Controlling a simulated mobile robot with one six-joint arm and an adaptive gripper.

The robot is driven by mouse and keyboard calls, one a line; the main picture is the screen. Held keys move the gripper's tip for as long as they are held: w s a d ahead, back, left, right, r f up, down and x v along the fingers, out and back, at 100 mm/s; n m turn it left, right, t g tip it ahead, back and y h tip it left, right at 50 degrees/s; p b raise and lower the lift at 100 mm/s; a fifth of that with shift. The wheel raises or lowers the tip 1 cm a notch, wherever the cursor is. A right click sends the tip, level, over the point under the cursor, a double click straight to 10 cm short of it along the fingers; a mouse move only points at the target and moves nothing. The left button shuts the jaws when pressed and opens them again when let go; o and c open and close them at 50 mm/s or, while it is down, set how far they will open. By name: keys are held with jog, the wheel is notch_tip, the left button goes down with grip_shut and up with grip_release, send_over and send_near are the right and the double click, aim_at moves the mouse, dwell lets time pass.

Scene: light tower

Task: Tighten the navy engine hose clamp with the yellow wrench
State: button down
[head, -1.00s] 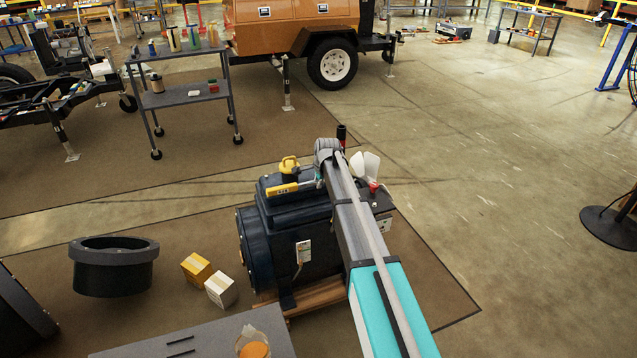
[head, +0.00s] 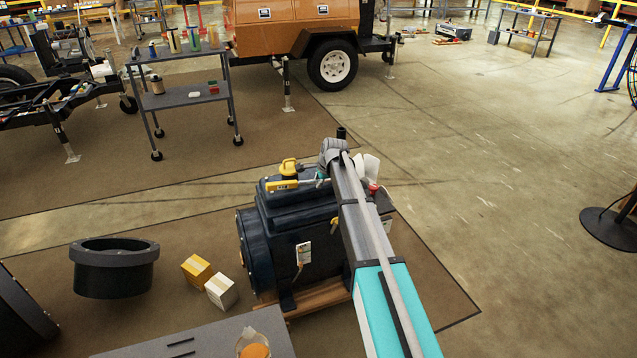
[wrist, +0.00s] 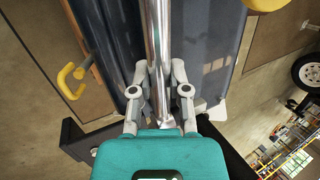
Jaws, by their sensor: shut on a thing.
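The navy engine (head: 285,225) stands on a wooden pallet in the head view, partly behind my arm. The yellow wrench (head: 283,184) lies level above the engine's top, its yellow part to the left and its metal shaft running right to my gripper (head: 321,178). In the wrist view my gripper (wrist: 158,92) is shut on the wrench's silver shaft (wrist: 157,40), which runs up out of the picture between the fingers. I cannot make out the hose clamp in either view. The wrench's far end is hidden too.
A yellow cap (head: 288,166) stands on the engine just behind the wrench. A white fan (head: 372,168) is right of my arm. A yellow hook-shaped part (wrist: 72,80) shows in the wrist view. Two small boxes (head: 220,291) sit left of the engine.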

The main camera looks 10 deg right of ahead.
jog(key=shift+w+r, duration=0.1)
jog(key=shift+r+y, duration=0.35)
jog(key=shift+y, duration=0.35)
jog(key=shift+w+d+r+p, duration=0.1)
jog(key=shift+r+p, duration=0.1)
jog(key=shift+p, duration=0.1)
jog(key=shift+f, duration=0.2)
dwell(0.7)
jog(key=shift+s+d, duration=0.25)
jog(key=shift+s, duration=1.2)
jog(key=shift+s+d, duration=0.2)
jog(key=shift+s, duration=1.2)
notch_tip(320, 180, up, 24)
jog(key=p, duration=2.4)
